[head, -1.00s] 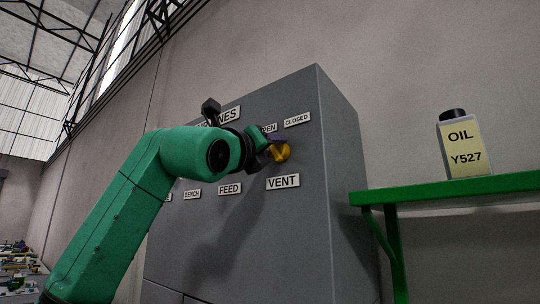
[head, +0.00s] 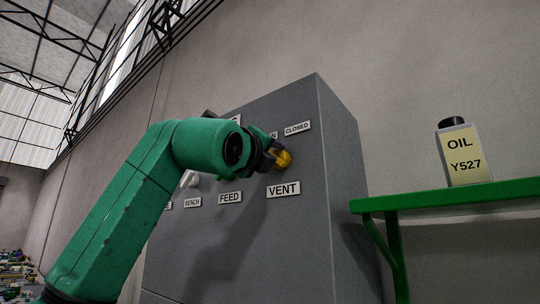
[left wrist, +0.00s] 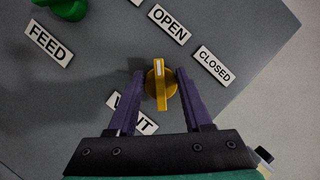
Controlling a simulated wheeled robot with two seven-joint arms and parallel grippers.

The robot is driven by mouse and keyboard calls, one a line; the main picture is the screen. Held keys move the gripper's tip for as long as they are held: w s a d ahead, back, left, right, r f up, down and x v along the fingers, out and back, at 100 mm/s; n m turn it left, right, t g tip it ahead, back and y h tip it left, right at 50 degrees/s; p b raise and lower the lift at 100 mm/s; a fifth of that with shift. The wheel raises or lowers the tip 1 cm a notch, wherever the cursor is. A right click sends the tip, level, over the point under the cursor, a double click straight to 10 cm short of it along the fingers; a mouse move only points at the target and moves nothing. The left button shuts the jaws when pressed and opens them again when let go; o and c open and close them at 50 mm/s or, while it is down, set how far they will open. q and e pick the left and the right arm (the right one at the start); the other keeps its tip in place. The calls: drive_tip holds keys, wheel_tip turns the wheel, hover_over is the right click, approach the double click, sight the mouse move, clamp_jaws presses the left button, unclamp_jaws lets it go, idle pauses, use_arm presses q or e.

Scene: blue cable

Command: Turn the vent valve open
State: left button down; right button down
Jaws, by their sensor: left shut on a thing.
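The vent valve (head: 283,160) is a yellow knob on the grey cabinet's front, above the VENT label (head: 283,189). In the left wrist view the yellow knob (left wrist: 159,88) has a raised bar standing about upright, its upper end toward the side of the OPEN label (left wrist: 168,24). The CLOSED label (left wrist: 212,66) is at its upper right. My left gripper (left wrist: 160,76) is shut on the knob, one purple finger on each side. In the head view my left gripper (head: 272,157) partly hides the knob and the OPEN label. My right gripper is not in view.
The grey cabinet (head: 345,150) also carries a green knob (left wrist: 66,8) by the FEED label (left wrist: 48,42) and a white knob (head: 189,178) above the BENCH label. A green shelf (head: 450,195) with an oil bottle (head: 464,155) stands at the right.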

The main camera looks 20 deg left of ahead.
use_arm(q)
drive_tip(key=c, duration=0.7)
unclamp_jaws()
drive_tip(key=o, duration=0.4)
drive_tip(key=shift+d, duration=0.1)
drive_tip(key=shift+w+f, duration=0.1)
drive_tip(key=shift+w, duration=0.05)
drive_tip(key=b+v, duration=0.7)
drive_tip(key=v, duration=0.7)
drive_tip(key=shift+s, duration=0.3)
